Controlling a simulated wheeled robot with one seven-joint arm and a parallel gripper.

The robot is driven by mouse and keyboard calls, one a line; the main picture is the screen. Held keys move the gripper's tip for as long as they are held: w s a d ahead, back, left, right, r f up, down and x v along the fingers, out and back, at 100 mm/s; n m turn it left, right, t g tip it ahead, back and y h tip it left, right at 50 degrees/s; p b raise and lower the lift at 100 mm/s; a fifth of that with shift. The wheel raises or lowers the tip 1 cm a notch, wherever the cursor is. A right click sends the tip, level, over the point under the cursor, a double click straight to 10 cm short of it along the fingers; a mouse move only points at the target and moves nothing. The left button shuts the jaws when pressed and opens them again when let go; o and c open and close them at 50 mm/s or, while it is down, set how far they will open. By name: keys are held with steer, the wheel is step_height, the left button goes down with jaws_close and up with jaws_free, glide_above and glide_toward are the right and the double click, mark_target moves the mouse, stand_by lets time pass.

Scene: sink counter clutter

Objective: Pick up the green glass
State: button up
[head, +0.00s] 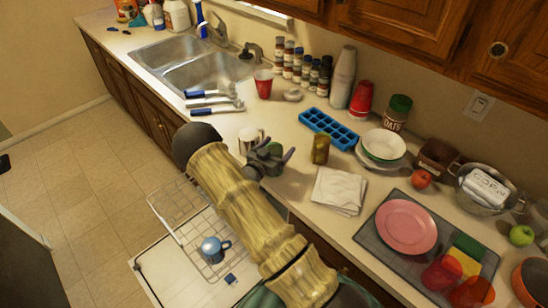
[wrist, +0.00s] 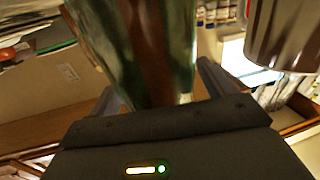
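The green glass (wrist: 150,45) fills the upper middle of the wrist view, see-through with brown showing in it. It stands between the two spread fingers of my gripper (wrist: 158,92). In the head view my gripper (head: 272,157) is over the counter, with a small patch of the green glass (head: 275,148) showing between its fingers. The fingers look open, and I see no clear contact on both sides. The glass's lower part is hidden by my gripper. An olive-green glass (head: 320,149) stands apart to the right.
A white-and-brown mug (head: 250,138) is close beside my gripper; it also shows in the wrist view (wrist: 285,35). A blue ice tray (head: 329,129), a folded cloth (head: 339,191) and a red cup (head: 263,84) stand around. The dishwasher racks (head: 195,215) are pulled out below.

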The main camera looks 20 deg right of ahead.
steer(key=c, duration=1.1)
steer(key=shift+r, duration=0.15)
steer(key=shift+c, duration=0.2)
step_height(320, 180, up, 10)
steer(key=b, duration=0.2)
steer(key=shift+b, duration=0.4)
steer(key=shift+w+d+f, duration=0.1)
steer(key=shift+f, duration=0.1)
